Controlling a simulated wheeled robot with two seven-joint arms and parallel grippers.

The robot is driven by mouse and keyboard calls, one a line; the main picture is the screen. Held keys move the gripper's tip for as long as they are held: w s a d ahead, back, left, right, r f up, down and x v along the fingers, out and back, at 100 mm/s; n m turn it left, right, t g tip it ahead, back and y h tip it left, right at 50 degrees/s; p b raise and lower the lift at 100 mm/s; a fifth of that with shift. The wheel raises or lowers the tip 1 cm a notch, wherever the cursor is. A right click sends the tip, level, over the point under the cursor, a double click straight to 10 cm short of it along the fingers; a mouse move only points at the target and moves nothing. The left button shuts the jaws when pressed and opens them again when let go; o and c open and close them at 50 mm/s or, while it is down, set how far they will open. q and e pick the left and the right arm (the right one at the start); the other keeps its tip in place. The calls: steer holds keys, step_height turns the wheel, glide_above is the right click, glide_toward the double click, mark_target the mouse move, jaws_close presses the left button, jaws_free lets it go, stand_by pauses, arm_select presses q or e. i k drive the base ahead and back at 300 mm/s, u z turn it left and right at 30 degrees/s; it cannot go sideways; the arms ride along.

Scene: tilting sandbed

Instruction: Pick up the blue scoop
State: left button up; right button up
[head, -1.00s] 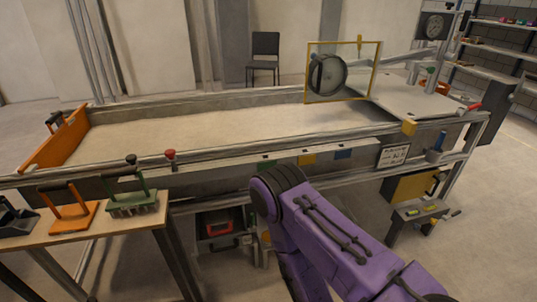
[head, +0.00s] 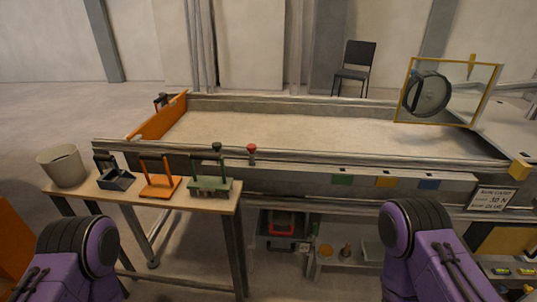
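A dark, blue-grey scoop-like tool (head: 115,174) with an upright handle stands on the small wooden side table (head: 140,197) at the left of the head view. I cannot tell its colour well, so I am not sure it is the blue scoop. Next to it stand an orange tool (head: 160,184) and a green tool (head: 209,185) with similar handles. Purple links of both my arms show at the bottom left and bottom right. Neither gripper is in view.
A beige bucket (head: 62,166) stands at the table's left end. The long sandbed (head: 300,133) runs behind it, with an orange end gate (head: 160,118) and a red knob (head: 252,150). A yellow-framed pane (head: 447,92) stands at the right. Shelves with boxes sit underneath.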

mark_target(116, 179)
steer(key=u, duration=1.95)
steer(key=i, duration=1.1)
steer(key=z, duration=1.65)
